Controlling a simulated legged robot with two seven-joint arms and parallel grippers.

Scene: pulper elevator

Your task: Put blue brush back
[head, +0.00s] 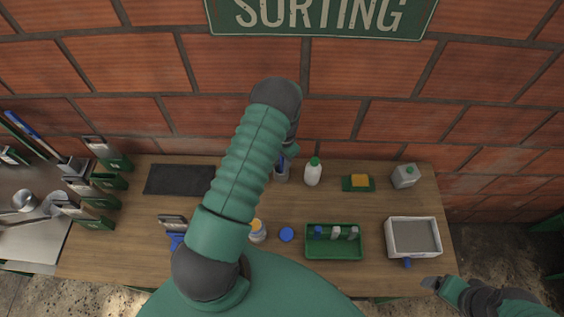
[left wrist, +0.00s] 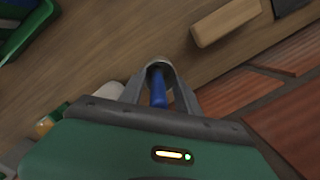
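In the left wrist view, the two grey fingers of my left gripper (left wrist: 159,68) come together at their tips around a slim blue handle (left wrist: 158,92), which looks like the blue brush; its far end is hidden. In the head view my green left arm crosses the middle and hides most of the gripper. A bit of blue (head: 281,162) shows beside the wrist, above a small grey shape (head: 281,174) at the back of the table; I cannot tell if that is a cup or the fingers. My right gripper (head: 431,283) is low at the right, apart from the table things; its opening is unclear.
The wooden table (head: 130,240) holds a dark mat (head: 178,179), a white bottle (head: 313,174), a sponge on a green tray (head: 358,182), a green tray with small items (head: 334,249), a white bin (head: 413,238) and a blue cap (head: 286,234). A brick wall (head: 330,80) stands close behind.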

